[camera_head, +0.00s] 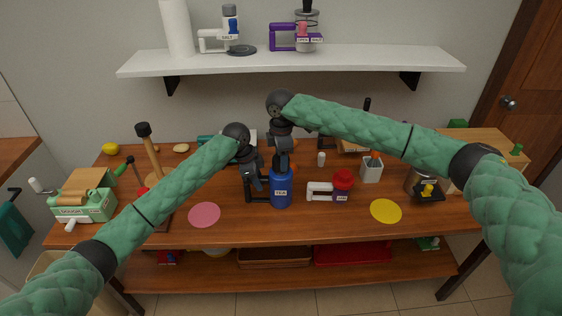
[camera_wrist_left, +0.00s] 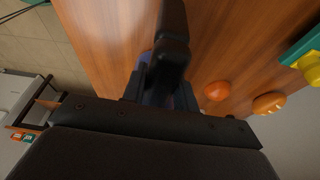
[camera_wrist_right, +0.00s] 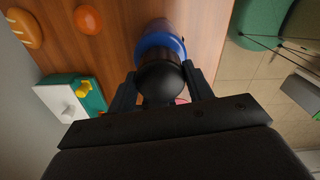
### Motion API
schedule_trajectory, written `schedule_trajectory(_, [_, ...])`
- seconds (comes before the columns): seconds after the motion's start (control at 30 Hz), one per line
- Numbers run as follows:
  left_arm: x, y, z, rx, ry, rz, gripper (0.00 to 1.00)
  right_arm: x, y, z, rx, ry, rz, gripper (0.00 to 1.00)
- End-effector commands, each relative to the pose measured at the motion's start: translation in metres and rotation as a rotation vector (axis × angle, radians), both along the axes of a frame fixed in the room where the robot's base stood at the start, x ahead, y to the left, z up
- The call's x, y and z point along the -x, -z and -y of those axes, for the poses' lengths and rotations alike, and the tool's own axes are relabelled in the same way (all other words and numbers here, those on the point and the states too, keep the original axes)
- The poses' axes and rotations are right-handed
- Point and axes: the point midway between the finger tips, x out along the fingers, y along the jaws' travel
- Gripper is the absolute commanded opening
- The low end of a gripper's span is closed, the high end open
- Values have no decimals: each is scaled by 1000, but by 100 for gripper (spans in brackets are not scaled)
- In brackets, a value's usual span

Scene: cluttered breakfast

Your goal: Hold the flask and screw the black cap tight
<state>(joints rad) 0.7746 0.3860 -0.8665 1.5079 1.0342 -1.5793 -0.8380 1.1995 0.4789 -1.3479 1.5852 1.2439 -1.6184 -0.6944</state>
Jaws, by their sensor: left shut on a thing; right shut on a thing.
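The flask (camera_head: 281,190) is dark blue with a white TEA label and stands upright near the middle of the table. My left gripper (camera_head: 262,183) is shut on the flask's body from its left side; in the left wrist view my fingers hide most of it. My right gripper (camera_head: 283,164) points down over the flask's top and is shut on the round black cap (camera_wrist_right: 160,82). In the right wrist view the cap is between my fingers, lined up with the blue flask (camera_wrist_right: 158,38). I cannot tell how tightly the cap sits; in the head view my gripper mostly hides it.
A pink disc (camera_head: 204,214) and a yellow disc (camera_head: 386,210) lie near the front edge. The front middle of the table is clear.

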Motion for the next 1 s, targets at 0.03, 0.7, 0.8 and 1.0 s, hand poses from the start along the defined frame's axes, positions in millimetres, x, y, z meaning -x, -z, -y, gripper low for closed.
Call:
schedule_trajectory(0.03, [0, 0, 0, 0, -1, 0, 0, 0, 1, 0, -1, 36, -2, 4])
schedule_trajectory(0.7, [0, 0, 0, 0, 0, 0, 0, 0, 0, 0, 0, 152, 0, 75])
schedule_trajectory(0.8, [0, 0, 0, 0, 0, 0, 0, 0, 0, 0, 0, 152, 0, 72])
schedule_trajectory(1.0, [0, 0, 0, 0, 0, 0, 0, 0, 0, 0, 0, 152, 0, 72])
